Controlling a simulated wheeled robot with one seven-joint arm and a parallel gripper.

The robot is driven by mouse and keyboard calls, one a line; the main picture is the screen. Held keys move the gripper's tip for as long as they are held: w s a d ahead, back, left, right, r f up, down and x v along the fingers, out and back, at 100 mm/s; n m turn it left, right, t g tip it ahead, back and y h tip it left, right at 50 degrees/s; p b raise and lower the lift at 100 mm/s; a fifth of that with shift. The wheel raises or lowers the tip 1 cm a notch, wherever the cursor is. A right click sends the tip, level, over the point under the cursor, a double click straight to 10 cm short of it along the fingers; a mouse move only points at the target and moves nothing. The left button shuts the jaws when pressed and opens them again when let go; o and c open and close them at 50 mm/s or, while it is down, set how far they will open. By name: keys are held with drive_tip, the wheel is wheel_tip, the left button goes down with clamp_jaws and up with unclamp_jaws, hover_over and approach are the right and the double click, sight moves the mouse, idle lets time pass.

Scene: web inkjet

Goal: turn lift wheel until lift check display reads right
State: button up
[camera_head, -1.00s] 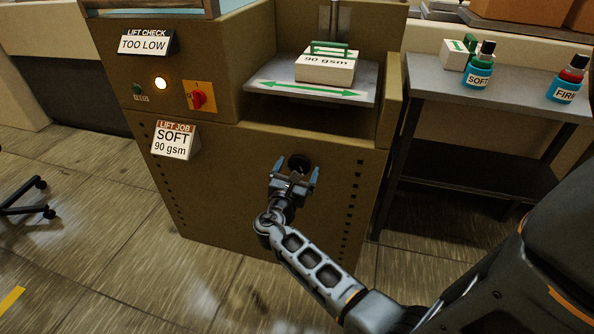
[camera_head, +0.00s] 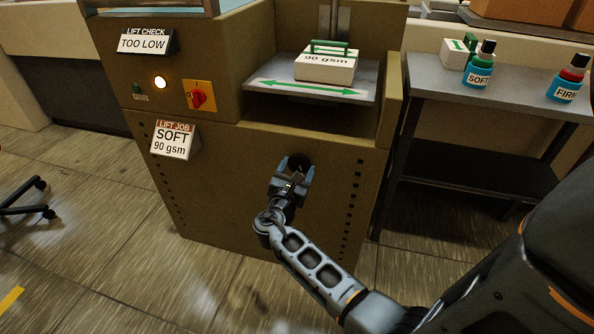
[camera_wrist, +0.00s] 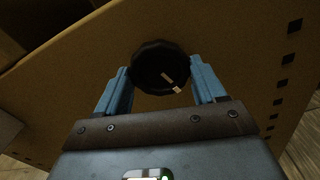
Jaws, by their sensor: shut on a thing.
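The lift wheel (camera_wrist: 160,66) is a dark round knob with a pale mark on its face, on the front of the brown machine. It also shows in the head view (camera_head: 301,160), partly hidden by my gripper (camera_head: 294,170). My gripper's two blue fingers, seen in the wrist view (camera_wrist: 160,85), are shut on the wheel from both sides. The lift check display (camera_head: 143,43) reads TOO LOW. A lit round lamp (camera_head: 160,83) glows below it. The lift job card (camera_head: 172,140) reads SOFT, 90 gsm.
A red rotary switch (camera_head: 197,98) is on the machine's left. A grey side table (camera_head: 430,83) at right holds bottles labelled SOFT (camera_head: 479,78) and FIRM (camera_head: 565,90).

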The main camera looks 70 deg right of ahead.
drive_tip(key=m+b, duration=0.1)
drive_tip(key=m, duration=0.2)
drive_tip(key=m+b, duration=0.2)
drive_tip(key=shift+f+m, duration=0.2)
drive_tip(key=shift+m, duration=0.2)
drive_tip(key=m+b, duration=0.3)
drive_tip(key=m, duration=0.2)
drive_tip(key=shift+r+b, duration=0.15)
drive_tip(key=shift+b, duration=0.2)
drive_tip(key=o, duration=1)
drive_tip(key=shift+o, duration=0.2)
drive_tip(key=shift+a, duration=0.1)
drive_tip(key=a, duration=0.7)
drive_tip(key=shift+s+a+p, duration=0.3)
drive_tip(key=shift+p, duration=0.1)
